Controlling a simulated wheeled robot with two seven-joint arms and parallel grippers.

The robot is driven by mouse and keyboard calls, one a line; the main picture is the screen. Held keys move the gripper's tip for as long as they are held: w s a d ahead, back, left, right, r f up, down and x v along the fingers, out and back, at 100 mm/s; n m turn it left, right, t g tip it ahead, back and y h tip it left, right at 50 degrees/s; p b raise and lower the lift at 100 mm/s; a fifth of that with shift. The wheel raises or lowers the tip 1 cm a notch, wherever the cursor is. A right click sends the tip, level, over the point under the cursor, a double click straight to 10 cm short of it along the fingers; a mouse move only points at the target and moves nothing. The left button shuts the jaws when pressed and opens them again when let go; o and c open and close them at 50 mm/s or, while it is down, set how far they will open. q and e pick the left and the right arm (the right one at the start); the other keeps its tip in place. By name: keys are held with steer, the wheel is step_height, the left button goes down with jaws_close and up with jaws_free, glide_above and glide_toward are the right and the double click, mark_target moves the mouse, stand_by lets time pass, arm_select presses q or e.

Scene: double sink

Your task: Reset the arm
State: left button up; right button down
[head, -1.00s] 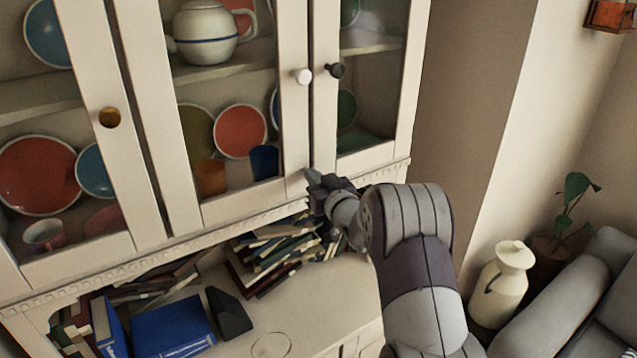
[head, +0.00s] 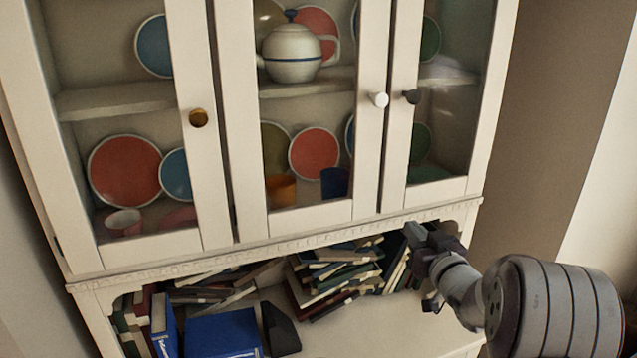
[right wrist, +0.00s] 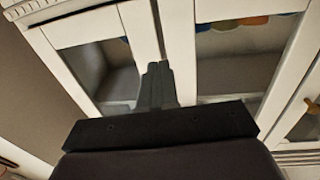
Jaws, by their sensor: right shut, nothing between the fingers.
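My right gripper (head: 420,240) is shut and empty. In the head view it stands in front of the lower right edge of the white cabinet (head: 300,232), just below the glass doors and before the shelf of books. My right arm comes in from the lower right. In the right wrist view the closed fingers (right wrist: 157,85) point at the door frames. I cannot tell whether they touch the cabinet. My left gripper is in neither view.
Plates and a teapot (head: 292,54) stand behind the glass. Books (head: 335,270), a blue box (head: 222,334) and a dark wedge (head: 280,328) fill the open shelf.

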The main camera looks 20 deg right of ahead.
steer(key=s+f+m+g+h, duration=0.1)
steer(key=s+f+g, duration=0.4)
steer(key=f, duration=0.3)
steer(key=s+f+m+g+h, duration=0.2)
steer(key=s+f+g, duration=0.3)
steer(key=f, duration=0.3)
steer(key=s+a+f+n+g+y, duration=0.1)
steer(key=s+a+g, duration=0.2)
steer(key=s+a, duration=0.3)
steer(key=s+a+f+n+g+y, duration=0.1)
steer(key=s+a, duration=0.5)
steer(key=a, duration=0.6)
steer(key=n+g+y, duration=0.1)
steer(key=g, duration=0.1)
steer(key=shift+s+f+g, duration=0.3)
steer(key=shift+f, duration=0.1)
